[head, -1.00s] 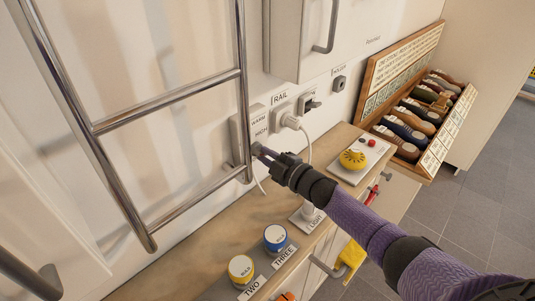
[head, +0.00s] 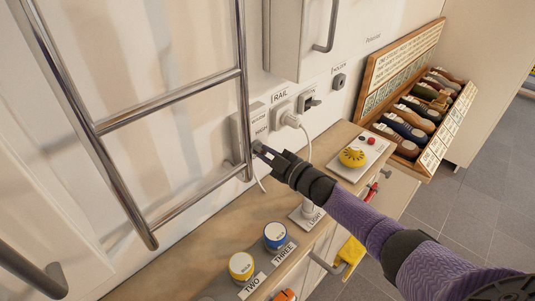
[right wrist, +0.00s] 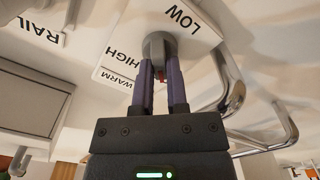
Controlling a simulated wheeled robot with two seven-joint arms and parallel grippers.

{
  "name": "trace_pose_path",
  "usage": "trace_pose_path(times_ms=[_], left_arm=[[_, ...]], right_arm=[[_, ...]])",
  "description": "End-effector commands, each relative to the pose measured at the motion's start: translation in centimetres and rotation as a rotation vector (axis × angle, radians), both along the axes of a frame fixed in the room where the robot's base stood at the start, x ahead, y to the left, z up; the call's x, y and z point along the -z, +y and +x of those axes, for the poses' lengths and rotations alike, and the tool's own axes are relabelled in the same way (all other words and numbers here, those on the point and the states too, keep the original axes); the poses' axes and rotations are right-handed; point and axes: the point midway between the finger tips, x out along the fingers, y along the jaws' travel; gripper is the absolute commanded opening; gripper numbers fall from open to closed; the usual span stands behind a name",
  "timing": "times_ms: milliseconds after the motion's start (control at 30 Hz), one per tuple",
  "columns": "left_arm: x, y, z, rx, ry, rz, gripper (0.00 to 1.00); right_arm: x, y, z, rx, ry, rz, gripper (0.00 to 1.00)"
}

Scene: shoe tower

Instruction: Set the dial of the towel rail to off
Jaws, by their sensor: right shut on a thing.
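The towel rail (head: 168,101) is a chrome ladder on the wall at the left of the head view. Its white control box (head: 257,112) sits on the wall just behind the rail's right upright, with WARM and HIGH readable. In the right wrist view the grey dial (right wrist: 156,43) stands on the box among the words LOW, HIGH and WARM; a small red mark shows between the fingers. My right gripper (head: 258,149) is shut on the dial, one finger on each side in the right wrist view (right wrist: 158,68). The dial's OFF word is not visible. My left gripper is out of view.
A white plug (head: 290,119) with a cord is in the socket beside the box, under a RAIL label. A shoe rack (head: 373,88) stands at right.

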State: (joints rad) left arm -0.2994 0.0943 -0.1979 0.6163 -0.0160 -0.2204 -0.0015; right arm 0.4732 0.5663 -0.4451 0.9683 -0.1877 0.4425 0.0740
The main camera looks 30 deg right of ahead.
Motion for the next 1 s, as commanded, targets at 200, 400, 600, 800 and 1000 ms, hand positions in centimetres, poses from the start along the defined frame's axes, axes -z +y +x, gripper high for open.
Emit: trace_pose_path(times_ms=[200, 400, 600, 800, 1000], left_arm=[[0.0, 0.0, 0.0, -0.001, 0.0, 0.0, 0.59], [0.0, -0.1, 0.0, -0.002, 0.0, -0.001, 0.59], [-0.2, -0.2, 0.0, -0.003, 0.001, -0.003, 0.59], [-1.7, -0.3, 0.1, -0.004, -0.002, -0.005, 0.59], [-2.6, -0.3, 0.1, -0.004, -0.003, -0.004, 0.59]], right_arm=[[0.1, 0.0, 0.0, 0.001, 0.003, 0.001, 0.37], [0.1, 0.0, 0.0, 0.0, 0.002, 0.0, 0.53], [0.0, -0.1, -0.4, 0.001, 0.002, 0.0, 0.53], [-0.1, -1.2, -3.7, 0.0, 0.005, 0.0, 0.53], [-0.1, -2.6, -7.7, 0.0, 0.004, 0.0, 0.53]])
